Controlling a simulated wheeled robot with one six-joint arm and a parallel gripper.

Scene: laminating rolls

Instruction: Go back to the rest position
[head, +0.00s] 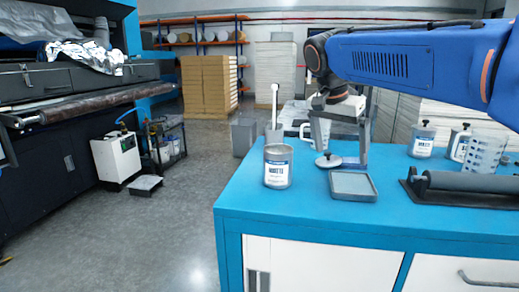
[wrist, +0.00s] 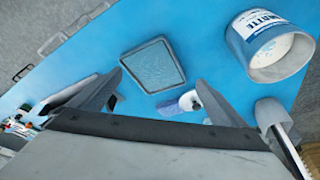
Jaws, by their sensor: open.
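My gripper (head: 341,138) hangs over the blue bench (head: 300,213) at the end of my blue arm. In the wrist view its two fingers (wrist: 160,80) are spread wide with nothing held between them. An open can labelled MATTE (head: 277,168) stands upright near the bench's left end, left of my gripper. It also shows in the wrist view (wrist: 270,48), with pale contents. A small grey square tray (head: 353,187) lies near the front edge, and in the wrist view it is beyond the fingers (wrist: 153,65).
A measuring jug (head: 309,132) stands behind my gripper, partly hidden. A laminating machine (head: 70,110) stands at left. The grey floor (head: 165,220) between is open.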

